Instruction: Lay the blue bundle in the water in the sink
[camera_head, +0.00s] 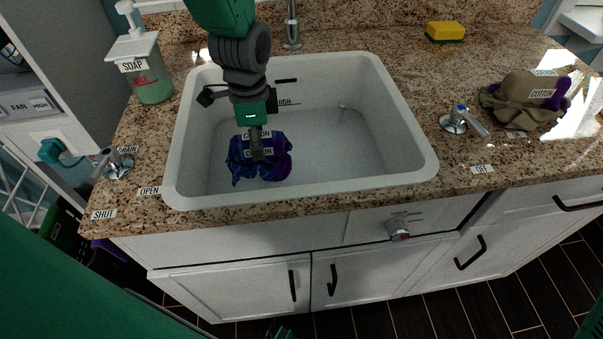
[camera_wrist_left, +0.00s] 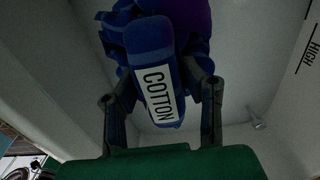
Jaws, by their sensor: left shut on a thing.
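The blue bundle (camera_head: 275,168), dark blue with a purple part and a white COTTON label, is inside the white sink (camera_head: 400,165), low over the left part of its floor. My left gripper (camera_head: 257,148) points down into the sink and is shut on the bundle. In the left wrist view the bundle (camera_wrist_left: 152,60) sits between the two dark fingers (camera_wrist_left: 160,105). I cannot tell whether the bundle touches the sink floor. No clear water surface shows in the sink. My right gripper is not in view.
A soap dispenser (camera_head: 148,75) stands left of the sink. The DRAIN lever (camera_head: 115,163) is at the left front, the OFF handle (camera_head: 465,120) at the right. A brown cotton bundle (camera_head: 522,100) and a yellow sponge (camera_head: 445,31) lie on the counter. The tap (camera_head: 292,28) is behind.

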